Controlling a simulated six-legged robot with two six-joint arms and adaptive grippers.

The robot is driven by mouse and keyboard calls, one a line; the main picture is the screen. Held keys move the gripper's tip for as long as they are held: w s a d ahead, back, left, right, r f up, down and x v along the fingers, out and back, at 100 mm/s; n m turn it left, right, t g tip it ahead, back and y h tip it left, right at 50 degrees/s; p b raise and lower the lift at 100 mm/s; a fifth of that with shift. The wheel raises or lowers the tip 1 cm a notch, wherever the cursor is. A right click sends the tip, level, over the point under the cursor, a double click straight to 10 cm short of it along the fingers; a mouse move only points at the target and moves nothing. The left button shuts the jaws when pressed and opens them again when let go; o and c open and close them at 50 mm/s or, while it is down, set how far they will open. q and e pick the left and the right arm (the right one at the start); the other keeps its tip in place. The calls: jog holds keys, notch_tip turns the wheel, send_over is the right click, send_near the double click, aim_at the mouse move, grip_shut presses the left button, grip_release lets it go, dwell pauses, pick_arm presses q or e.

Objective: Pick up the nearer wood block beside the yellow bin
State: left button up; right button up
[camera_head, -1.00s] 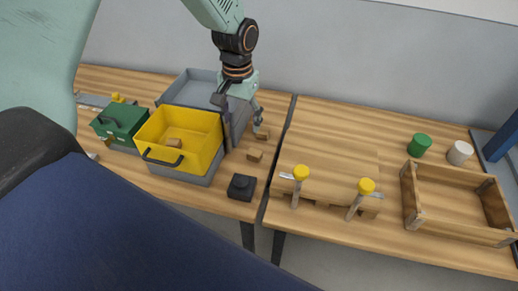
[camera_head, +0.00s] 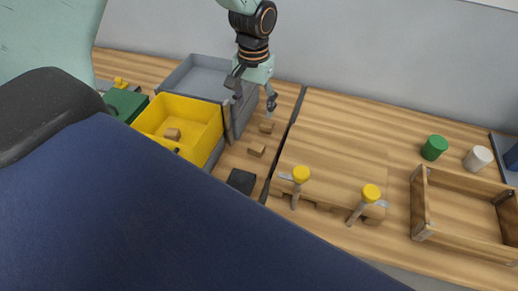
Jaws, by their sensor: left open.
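Two small wood blocks lie on the left table, to the right of the yellow bin (camera_head: 210,112). The nearer wood block (camera_head: 256,150) lies apart from other things. The farther wood block (camera_head: 266,127) lies just behind it. My left gripper (camera_head: 254,104) is open and points down above and behind the blocks, holding nothing. Its right finger is close to the farther block in the picture; I cannot tell the gap. Another wood block (camera_head: 172,134) lies inside the yellow bin. My right gripper is not in view.
A grey bin (camera_head: 190,72) stands behind the yellow bin, with a grey upright panel at its right. A black object (camera_head: 241,180) lies in front of the blocks. A green box (camera_head: 125,103) is at left. Yellow-topped pegs (camera_head: 301,175) and a wooden tray (camera_head: 420,205) are at right.

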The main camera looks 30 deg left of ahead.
pick_arm(q)
jog(key=f+b, duration=0.1)
jog(key=f, duration=0.1)
jog(key=b, duration=0.7)
send_near(256, 147)
jog(key=shift+s+f, duration=0.15)
jog(key=shift+s, duration=0.25)
jog(key=shift+s+f, duration=0.1)
jog(key=shift+f, duration=0.3)
jog(key=f, duration=0.2)
jog(key=f+b, duration=0.1)
jog(key=f, duration=0.5)
jog(key=shift+w+b, duration=0.3)
jog(key=shift+w, duration=0.1)
jog(key=shift+r, duration=0.1)
jog(key=shift+s, duration=0.1)
jog(key=shift+c, duration=0.6)
jog(key=c, duration=0.6)
jog(key=shift+c, duration=1.3)
